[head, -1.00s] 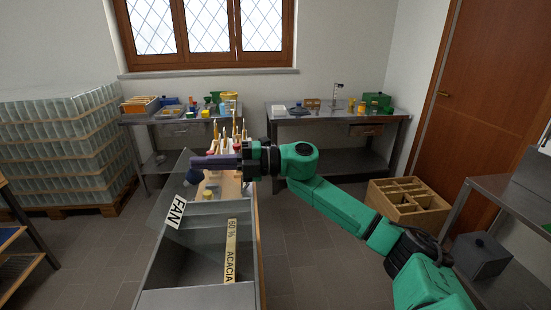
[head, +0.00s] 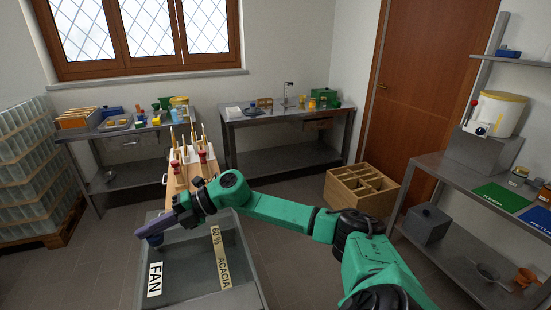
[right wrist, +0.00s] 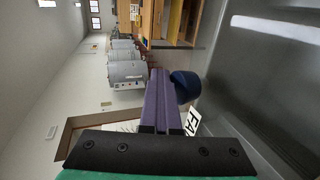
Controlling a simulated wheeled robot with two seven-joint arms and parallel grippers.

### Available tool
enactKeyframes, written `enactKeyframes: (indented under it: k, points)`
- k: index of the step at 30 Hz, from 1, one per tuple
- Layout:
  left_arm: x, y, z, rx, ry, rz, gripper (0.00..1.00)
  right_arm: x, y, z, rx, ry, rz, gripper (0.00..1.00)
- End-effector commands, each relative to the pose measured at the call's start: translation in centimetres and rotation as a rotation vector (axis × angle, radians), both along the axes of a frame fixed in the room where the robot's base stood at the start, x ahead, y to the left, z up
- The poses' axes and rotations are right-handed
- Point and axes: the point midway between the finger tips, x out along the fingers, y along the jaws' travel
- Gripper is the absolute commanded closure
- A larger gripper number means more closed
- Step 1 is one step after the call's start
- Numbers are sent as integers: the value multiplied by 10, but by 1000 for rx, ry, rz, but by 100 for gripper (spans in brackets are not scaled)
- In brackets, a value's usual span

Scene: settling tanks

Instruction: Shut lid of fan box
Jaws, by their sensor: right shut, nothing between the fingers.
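The fan box (head: 240,284) is a grey open-topped tank in front of me, with a pale "60 % ACACIA" strip (head: 221,258) along it. Its clear lid (head: 183,276) is hard to see; a white FAN label (head: 154,280) lies on it towards the left side. I cannot tell whether the lid is fully down. My right gripper (head: 142,235), with purple fingers, is shut and empty at the box's far left corner. In the right wrist view, a dark blue round knob (right wrist: 186,86) is right beside the fingers (right wrist: 158,84). My left gripper is not in view.
A wooden divided crate (head: 362,190) stands on the floor to the right. A metal bench (head: 440,176) with trays is at far right. Two cluttered tables stand at the back wall, and stacked glass (head: 30,175) is at left.

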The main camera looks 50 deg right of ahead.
Motion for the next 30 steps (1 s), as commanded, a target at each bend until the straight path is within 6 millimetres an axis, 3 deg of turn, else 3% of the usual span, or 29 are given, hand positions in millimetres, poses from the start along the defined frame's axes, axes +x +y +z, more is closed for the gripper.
enactKeyframes:
  k: [24, 30]
  points:
    - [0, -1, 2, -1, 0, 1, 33, -1, -2, -10, -37, 24, 0, 100]
    - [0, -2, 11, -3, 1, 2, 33, -1, -4, 2, -37, 23, -1, 100]
